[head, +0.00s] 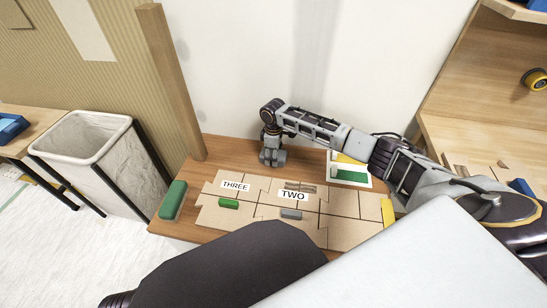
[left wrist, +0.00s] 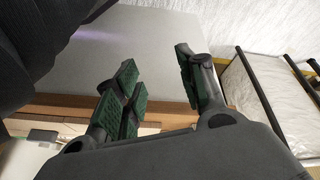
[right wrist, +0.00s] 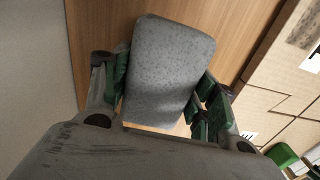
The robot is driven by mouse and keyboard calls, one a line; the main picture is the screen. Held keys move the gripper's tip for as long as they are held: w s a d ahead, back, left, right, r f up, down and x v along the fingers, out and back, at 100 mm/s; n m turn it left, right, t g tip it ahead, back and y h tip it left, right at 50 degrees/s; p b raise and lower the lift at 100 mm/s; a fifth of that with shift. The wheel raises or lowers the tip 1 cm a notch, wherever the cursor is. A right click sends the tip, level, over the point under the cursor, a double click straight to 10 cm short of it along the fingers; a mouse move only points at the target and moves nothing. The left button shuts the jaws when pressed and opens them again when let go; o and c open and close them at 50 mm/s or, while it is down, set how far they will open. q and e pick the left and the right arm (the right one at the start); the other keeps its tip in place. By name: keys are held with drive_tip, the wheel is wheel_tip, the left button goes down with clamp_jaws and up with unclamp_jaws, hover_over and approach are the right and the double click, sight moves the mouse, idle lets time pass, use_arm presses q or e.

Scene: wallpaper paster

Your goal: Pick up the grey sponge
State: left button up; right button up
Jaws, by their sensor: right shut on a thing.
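The grey sponge (right wrist: 168,70) is a speckled block with rounded corners, between the green-padded fingers of my right gripper (right wrist: 165,98) in the right wrist view. The gripper is shut on its two sides. In the head view, my right gripper (head: 271,138) points down at the back of the wooden table, with the sponge (head: 272,158) at its tips. I cannot tell whether the sponge touches the table. My left gripper (left wrist: 158,88) is open and empty in the left wrist view; its fingers are hidden in the head view.
A cardboard panel (head: 341,229) labelled THREE and TWO covers much of the table, with a green block (head: 229,203) and a small grey block (head: 291,214) on it. A larger green block (head: 173,199) lies at the left edge. A white bin (head: 82,137) stands left; a wooden post (head: 172,83) rises behind.

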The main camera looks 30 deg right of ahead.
drive_tip(key=shift+r, duration=0.1)
drive_tip(key=shift+r+p, duration=0.35)
drive_tip(key=shift+r, duration=0.4)
wheel_tip(320, 180, up, 3)
drive_tip(key=shift+r+p, duration=0.1)
drive_tip(key=shift+p, duration=0.55)
wheel_tip(320, 180, up, 3)
drive_tip(key=shift+r+p, duration=0.15)
drive_tip(key=shift+p, duration=0.45)
use_arm(q)
drive_tip(key=shift+s+a+r+g+y, duration=0.1)
drive_tip(key=shift+s+a+g+y, duration=0.1)
drive_tip(key=shift+a+g, duration=0.2)
drive_tip(key=shift+s+a+r+g+y, duration=0.1)
drive_tip(key=shift+a+g+y, duration=0.1)
drive_tip(key=shift+a+g, duration=0.15)
use_arm(e)
drive_tip(key=shift+r, duration=0.95)
